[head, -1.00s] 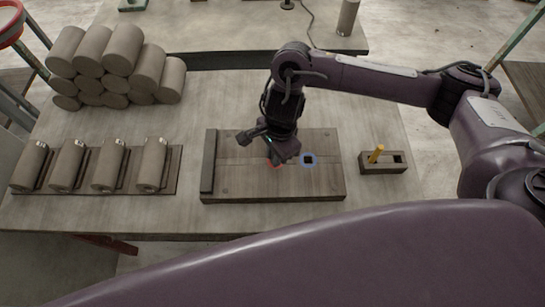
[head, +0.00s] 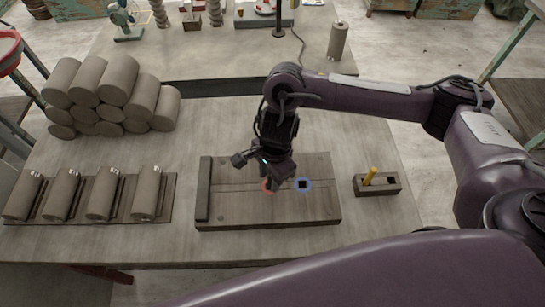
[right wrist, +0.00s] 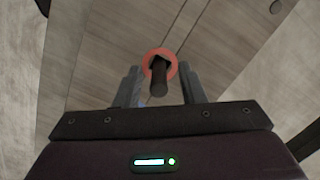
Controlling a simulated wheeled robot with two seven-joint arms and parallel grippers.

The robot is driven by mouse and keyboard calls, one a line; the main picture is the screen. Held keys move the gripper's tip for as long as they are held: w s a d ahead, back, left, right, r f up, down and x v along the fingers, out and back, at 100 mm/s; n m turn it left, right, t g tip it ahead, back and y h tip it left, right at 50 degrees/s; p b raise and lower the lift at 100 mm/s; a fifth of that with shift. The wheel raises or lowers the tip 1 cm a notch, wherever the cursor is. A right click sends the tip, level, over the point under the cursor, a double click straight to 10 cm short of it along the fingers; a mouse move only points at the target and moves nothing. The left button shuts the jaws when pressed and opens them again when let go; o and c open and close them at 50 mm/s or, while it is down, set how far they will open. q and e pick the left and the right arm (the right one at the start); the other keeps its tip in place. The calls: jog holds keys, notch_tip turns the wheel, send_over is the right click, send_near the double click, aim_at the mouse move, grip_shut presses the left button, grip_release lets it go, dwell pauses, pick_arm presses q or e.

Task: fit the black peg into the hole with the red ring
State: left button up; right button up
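The black peg (right wrist: 159,78) stands at the hole with the red ring (right wrist: 146,58) in the right wrist view, its far end in the dark opening. How deep it sits I cannot tell. My right gripper (right wrist: 159,84) has one finger on each side of the peg, with a visible gap on both sides, so it is open. In the head view my right gripper (head: 265,180) is low over the wooden board (head: 230,205) and partly hides the red ring (head: 267,186); the peg is not distinguishable there. My left gripper is out of view.
A blue ring (head: 303,184) around a dark square hole lies just right of the red one. Clay cylinders (head: 103,193) lie at the left; more are stacked behind.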

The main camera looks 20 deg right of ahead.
notch_tip(320, 180, up, 10)
jog(key=d, duration=0.1)
jog(key=shift+w+d+r+p, duration=0.15)
jog(key=shift+r+p, duration=0.05)
jog(key=shift+p, duration=0.1)
dwell(0.5)
